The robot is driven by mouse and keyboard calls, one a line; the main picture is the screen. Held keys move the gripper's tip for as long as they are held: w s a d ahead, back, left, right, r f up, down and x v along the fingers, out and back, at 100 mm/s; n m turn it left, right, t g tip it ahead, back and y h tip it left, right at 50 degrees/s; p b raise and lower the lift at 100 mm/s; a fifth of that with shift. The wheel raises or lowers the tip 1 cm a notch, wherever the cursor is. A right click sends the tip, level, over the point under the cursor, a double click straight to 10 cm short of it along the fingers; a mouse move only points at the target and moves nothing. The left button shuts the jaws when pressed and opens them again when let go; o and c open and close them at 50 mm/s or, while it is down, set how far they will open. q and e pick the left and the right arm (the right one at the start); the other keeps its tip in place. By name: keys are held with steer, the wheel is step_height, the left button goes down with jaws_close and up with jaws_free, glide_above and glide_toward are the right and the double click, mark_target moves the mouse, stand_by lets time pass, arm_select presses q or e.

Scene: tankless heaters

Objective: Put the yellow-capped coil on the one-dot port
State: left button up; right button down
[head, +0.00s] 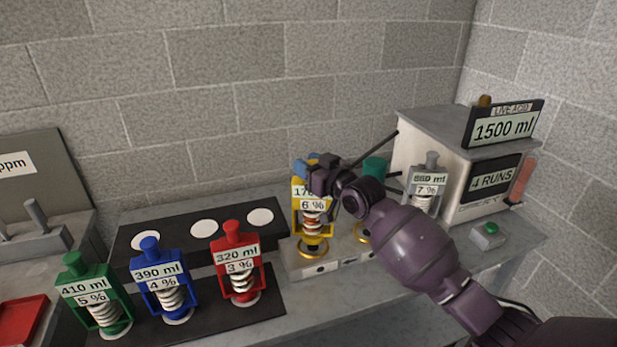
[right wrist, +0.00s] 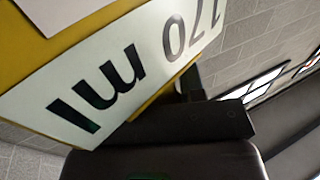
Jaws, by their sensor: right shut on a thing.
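The yellow coil (head: 299,219), labelled 6 %, stands upright above a gold-ringed port (head: 312,252) at the left end of the pale port block (head: 299,268). A dark dot mark shows on the block's front below it. I cannot tell whether the coil touches the port. My right gripper (head: 321,178) is shut on the coil's top, which it mostly hides. In the right wrist view the coil's yellow frame and 170 ml label (right wrist: 125,65) fill the upper left. Another gold port (head: 361,232) is partly behind my right arm. My left gripper is not in view.
Green (head: 90,300), blue (head: 162,282) and red (head: 238,264) coils stand at the left. Behind them, a black rack (head: 180,226) has white round spots. A grey coil (head: 424,185) stands before the heater box (head: 440,135). A green button (head: 490,230) is at the right.

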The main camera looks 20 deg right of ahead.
steer(key=shift+f, duration=1.65)
steer(key=c, duration=0.7)
jaws_free()
steer(key=v, duration=1.2)
steer(key=s+d+f+m+g+h, duration=0.1)
steer(key=s+f+h, duration=0.1)
steer(key=s+f, duration=0.7)
steer(key=s+d+f+m+g+h, duration=0.1)
steer(key=s+f+g+h, duration=0.1)
steer(key=s+f, duration=0.7)
steer(key=s+d+f+m+g+h, duration=0.1)
steer(key=s+f+h, duration=0.2)
steer(key=s+f, duration=0.6)
steer(key=shift+s+d+f+m+g+h, duration=0.2)
steer(key=shift+s+f+m+g+h, duration=0.1)
steer(key=shift+f+m+g, duration=0.1)
